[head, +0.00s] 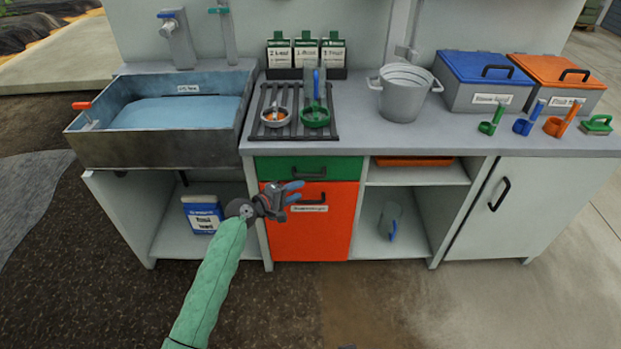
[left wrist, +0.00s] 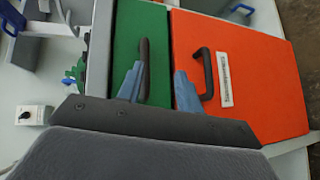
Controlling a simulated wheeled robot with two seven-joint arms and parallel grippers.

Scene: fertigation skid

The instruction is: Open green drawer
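The green drawer (head: 275,166) sits under the counter and looks shut, with a dark bar handle (head: 308,173) on its front. My left gripper (head: 296,192) is in front of the cabinet, just below that handle in the head view. In the left wrist view its two blue fingers (left wrist: 158,88) are apart with nothing held between them. There the green drawer (left wrist: 126,50) shows its handle (left wrist: 145,70) close to the left finger, which overlaps its lower end. I cannot tell whether they touch. My right gripper is in neither view.
An orange door (head: 310,235) with its own dark handle (left wrist: 205,72) is directly below the drawer. A sink (head: 160,125) is at left. The counter holds a grate with bowls, a metal pot (head: 402,95) and lidded bins (head: 485,80). An open shelf is right of the door.

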